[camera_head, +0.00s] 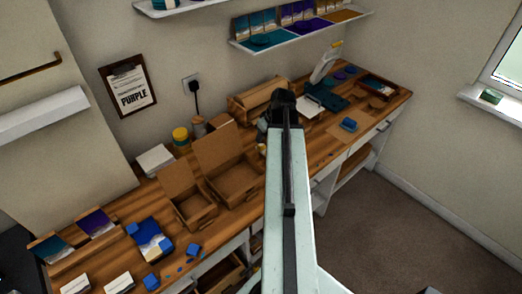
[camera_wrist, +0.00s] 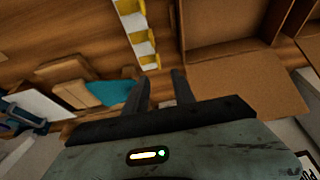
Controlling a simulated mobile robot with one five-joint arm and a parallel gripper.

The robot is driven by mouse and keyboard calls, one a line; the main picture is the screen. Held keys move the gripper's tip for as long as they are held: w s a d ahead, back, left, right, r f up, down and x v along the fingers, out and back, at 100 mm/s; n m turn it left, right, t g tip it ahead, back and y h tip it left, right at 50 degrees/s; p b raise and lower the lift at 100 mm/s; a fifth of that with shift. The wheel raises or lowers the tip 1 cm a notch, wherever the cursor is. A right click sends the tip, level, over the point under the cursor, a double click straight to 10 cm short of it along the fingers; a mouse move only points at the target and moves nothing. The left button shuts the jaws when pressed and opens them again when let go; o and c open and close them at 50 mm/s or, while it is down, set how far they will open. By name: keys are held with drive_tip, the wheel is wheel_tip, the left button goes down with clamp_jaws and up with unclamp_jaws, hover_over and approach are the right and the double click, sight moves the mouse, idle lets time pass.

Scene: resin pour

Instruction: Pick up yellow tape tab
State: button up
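Several yellow tape tabs sit along a pale strip (camera_wrist: 134,21) on the wooden surface in the wrist view. The nearest yellow tape tab (camera_wrist: 148,60) is at the strip's lower end, just beyond my fingertips. My gripper (camera_wrist: 160,76) has its two dark fingers apart, with no object seen between them. Whether a finger touches the strip cannot be told. In the head view my gripper (camera_head: 282,101) is over the back part of the workbench, and I cannot make out the tabs there; my arm covers part of the bench.
Open cardboard boxes (camera_head: 228,160) stand on the workbench (camera_head: 262,205) left of my arm. A cardboard box (camera_wrist: 225,25) is close right of the strip in the wrist view. A teal item (camera_wrist: 108,92) lies left of my fingers. A wooden rack (camera_head: 255,98) is behind my gripper.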

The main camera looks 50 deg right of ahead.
sight(259, 146)
drive_tip(key=b+x, duration=0.7)
drive_tip(key=x, duration=0.1)
drive_tip(key=shift+s+d+f, duration=0.1)
drive_tip(key=shift+r, duration=0.2)
clamp_jaws()
